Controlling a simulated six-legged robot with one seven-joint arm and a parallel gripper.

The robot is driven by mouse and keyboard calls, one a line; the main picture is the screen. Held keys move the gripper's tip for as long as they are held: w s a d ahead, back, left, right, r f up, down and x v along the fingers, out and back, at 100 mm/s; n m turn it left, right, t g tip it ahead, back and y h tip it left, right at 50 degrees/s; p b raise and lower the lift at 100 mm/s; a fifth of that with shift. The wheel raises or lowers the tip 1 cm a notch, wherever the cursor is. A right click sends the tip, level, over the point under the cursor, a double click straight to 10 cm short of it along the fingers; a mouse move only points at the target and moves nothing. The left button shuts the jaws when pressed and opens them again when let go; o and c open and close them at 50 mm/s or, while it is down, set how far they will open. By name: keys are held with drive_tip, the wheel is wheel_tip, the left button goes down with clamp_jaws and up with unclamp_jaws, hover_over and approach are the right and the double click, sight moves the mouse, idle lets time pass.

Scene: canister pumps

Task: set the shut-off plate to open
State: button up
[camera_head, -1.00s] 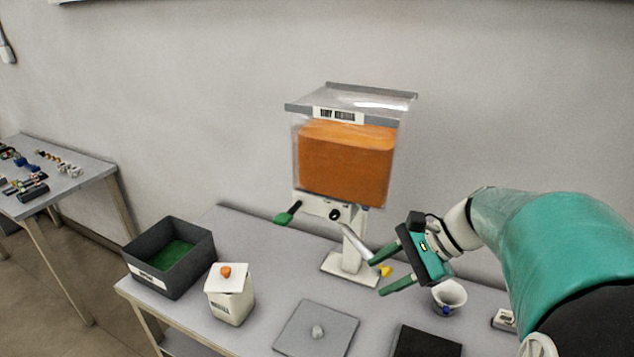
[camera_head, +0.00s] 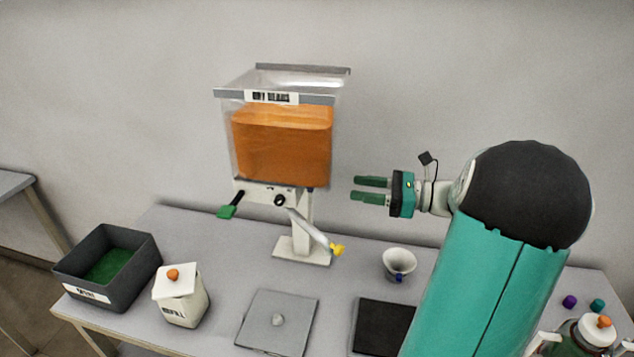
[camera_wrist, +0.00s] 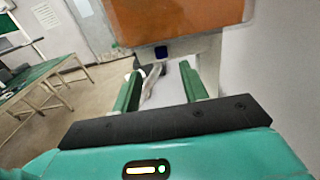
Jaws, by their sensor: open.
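The clear-walled dispenser (camera_head: 281,140) holds an orange mass and stands on a white post and base (camera_head: 303,250). A flat green tab on a dark stem (camera_head: 230,206) sticks out to the left below its bin; it may be the shut-off plate's handle. A grey spout with a yellow tip (camera_head: 337,249) slants down to the right. My gripper (camera_head: 352,189) is open and empty, right of the bin's lower part, its green fingers pointing left. In the wrist view, the empty fingers (camera_wrist: 159,72) point toward the dispenser, its orange bin (camera_wrist: 180,20) above them.
A dark box with green contents (camera_head: 108,265) and a white lidded canister (camera_head: 180,293) stand at the left. The wall is close behind.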

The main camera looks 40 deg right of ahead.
drive_tip(key=x, duration=0.9)
drive_tip(key=shift+w+a, duration=0.25)
drive_tip(key=shift+a, duration=0.05)
clamp_jaws()
